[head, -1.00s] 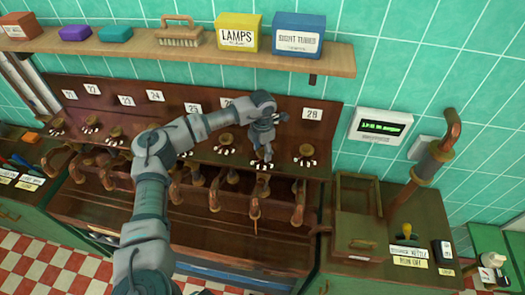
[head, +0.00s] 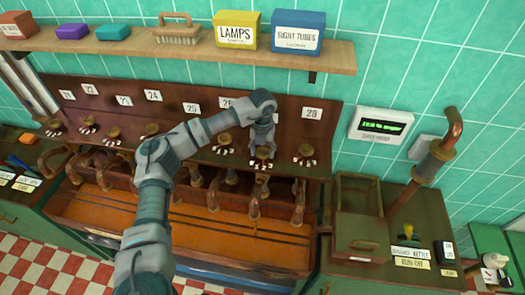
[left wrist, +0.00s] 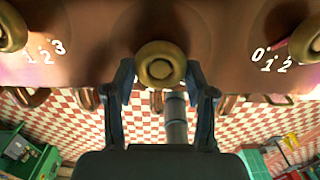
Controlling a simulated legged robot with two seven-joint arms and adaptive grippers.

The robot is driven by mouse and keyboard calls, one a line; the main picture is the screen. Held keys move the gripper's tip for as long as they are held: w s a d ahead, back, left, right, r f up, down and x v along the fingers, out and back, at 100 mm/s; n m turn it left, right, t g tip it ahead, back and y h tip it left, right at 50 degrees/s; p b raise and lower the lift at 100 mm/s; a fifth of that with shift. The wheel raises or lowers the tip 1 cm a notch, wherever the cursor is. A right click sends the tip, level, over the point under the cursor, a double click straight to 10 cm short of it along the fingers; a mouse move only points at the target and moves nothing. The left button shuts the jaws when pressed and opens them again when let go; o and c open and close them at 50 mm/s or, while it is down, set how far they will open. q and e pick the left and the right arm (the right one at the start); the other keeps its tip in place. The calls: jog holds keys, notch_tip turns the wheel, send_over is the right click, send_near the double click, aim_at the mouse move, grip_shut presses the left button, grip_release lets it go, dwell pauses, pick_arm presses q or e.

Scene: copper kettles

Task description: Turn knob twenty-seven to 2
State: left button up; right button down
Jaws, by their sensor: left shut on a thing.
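My left gripper (head: 263,148) is at a brass knob (head: 262,153) on the brown sloped panel, just left of the knob (head: 305,150) under label 28 (head: 312,113). The label above the gripped knob is hidden by my arm; its place between labels 26 and 28 fits knob twenty-seven. In the left wrist view the round knob (left wrist: 160,64) sits between the two fingers of the left gripper (left wrist: 160,85), which is shut on it. The gripped knob's setting cannot be read. My right gripper is not in view.
Neighbouring knobs (head: 225,140) with white digits stand close on both sides. Curved copper handles (head: 253,200) hang below the panel. A shelf (head: 180,57) with boxes runs above. A small display (head: 382,125) and an open wooden box (head: 350,245) are to the right.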

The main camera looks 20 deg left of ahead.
aim_at(262, 151)
pick_arm(q)
jog(key=shift+w+r+n, duration=0.15)
jog(key=shift+r+n, duration=0.05)
jog(key=shift+n, duration=0.2)
jog(key=o, duration=1)
jog(key=shift+o, duration=0.8)
jog(key=shift+a+f, duration=0.1)
jog(key=shift+f, duration=0.1)
notch_tip(262, 151, up, 7)
jog(key=shift+r, duration=0.2)
